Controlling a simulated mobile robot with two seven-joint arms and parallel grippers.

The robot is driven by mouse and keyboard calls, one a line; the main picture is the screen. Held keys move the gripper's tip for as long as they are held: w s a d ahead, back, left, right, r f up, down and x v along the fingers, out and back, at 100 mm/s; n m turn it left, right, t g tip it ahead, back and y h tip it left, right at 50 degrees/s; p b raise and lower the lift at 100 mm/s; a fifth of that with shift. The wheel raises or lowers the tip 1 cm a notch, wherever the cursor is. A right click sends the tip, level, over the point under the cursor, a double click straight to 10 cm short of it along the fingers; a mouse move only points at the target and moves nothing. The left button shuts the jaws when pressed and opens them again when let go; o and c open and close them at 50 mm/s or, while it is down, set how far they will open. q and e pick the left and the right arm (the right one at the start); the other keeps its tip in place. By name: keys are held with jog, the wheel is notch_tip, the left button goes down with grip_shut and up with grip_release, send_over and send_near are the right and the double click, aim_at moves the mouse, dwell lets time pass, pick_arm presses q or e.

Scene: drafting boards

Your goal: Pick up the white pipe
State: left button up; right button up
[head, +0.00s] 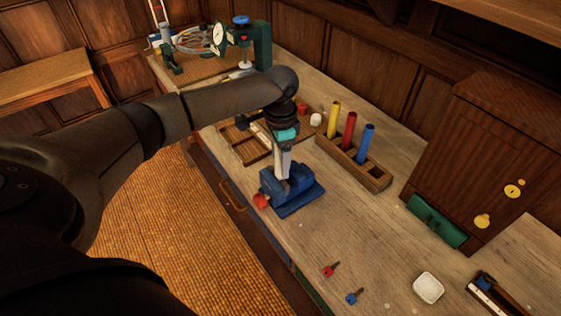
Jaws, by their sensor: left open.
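My left arm comes in from the left, and its gripper (284,158) points down over the blue vise (299,196), below a teal band. The gripper is open. A pale upright shape lies at the fingers, just above the vise jaws. I cannot clearly tell the white pipe from the pale fingers there, nor whether they touch. Behind the gripper, a long whitish piece (260,131) lies in a shallow wooden tray (236,144), partly hidden by my arm. My right gripper is not in view.
A wooden rack (375,180) holds upright yellow (333,120), red (349,131) and blue (365,144) pipes right of the vise. A wooden cabinet (490,150) stands at the right. Bench between is mostly clear.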

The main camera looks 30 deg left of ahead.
pick_arm(q)
grip_shut()
dwell(0.6)
